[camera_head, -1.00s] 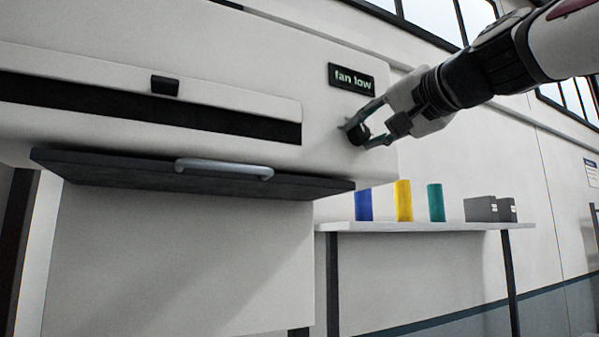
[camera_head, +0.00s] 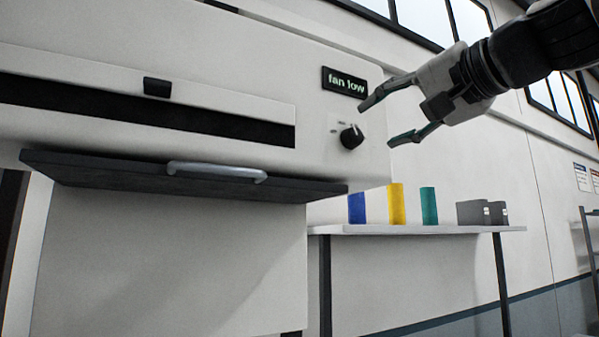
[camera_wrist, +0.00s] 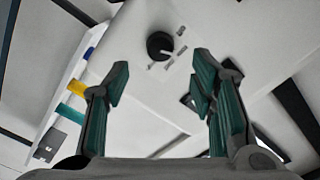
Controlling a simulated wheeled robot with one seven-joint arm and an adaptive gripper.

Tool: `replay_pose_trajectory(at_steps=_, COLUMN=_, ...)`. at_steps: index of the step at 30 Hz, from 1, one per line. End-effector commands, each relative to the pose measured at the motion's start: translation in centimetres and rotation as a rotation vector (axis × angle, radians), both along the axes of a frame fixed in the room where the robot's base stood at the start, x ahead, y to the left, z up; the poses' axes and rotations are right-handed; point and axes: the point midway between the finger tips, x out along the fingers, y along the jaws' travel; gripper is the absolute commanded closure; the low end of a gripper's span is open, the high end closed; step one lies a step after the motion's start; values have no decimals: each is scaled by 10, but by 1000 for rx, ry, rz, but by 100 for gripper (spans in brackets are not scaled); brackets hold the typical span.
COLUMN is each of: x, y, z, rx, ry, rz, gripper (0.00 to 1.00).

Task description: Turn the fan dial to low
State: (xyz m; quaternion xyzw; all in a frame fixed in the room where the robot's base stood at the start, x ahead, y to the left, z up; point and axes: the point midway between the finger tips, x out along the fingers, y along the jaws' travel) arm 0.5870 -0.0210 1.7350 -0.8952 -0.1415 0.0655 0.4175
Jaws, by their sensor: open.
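The fan dial (camera_head: 351,137) is a round black knob on the white machine's front panel, with small marks around it. A dark display (camera_head: 345,82) above it reads "fan low". My gripper (camera_head: 376,123) is open and empty, to the right of the dial and apart from it. In the wrist view the dial (camera_wrist: 159,45) shows in full beyond and between the spread fingers (camera_wrist: 158,80), with nothing touching it.
A dark hinged flap (camera_head: 100,175) with a pale handle (camera_head: 217,172) juts out below the machine's slot. A shelf (camera_head: 420,230) at the right holds blue, yellow and green rolls and grey boxes. Free room lies right of the panel.

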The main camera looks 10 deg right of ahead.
Motion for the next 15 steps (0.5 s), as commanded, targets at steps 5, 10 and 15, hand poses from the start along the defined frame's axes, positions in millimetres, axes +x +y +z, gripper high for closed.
replay_pose_trajectory(at_steps=5, x=-31, y=-10, z=1, rx=2, ry=-2, rz=0, gripper=49)
replay_pose_trajectory(at_steps=10, x=-47, y=-15, z=0, rx=0, ry=-1, rz=1, gripper=49)
replay_pose_trajectory(at_steps=15, x=-51, y=-16, z=0, rx=0, ry=1, rz=1, gripper=49)
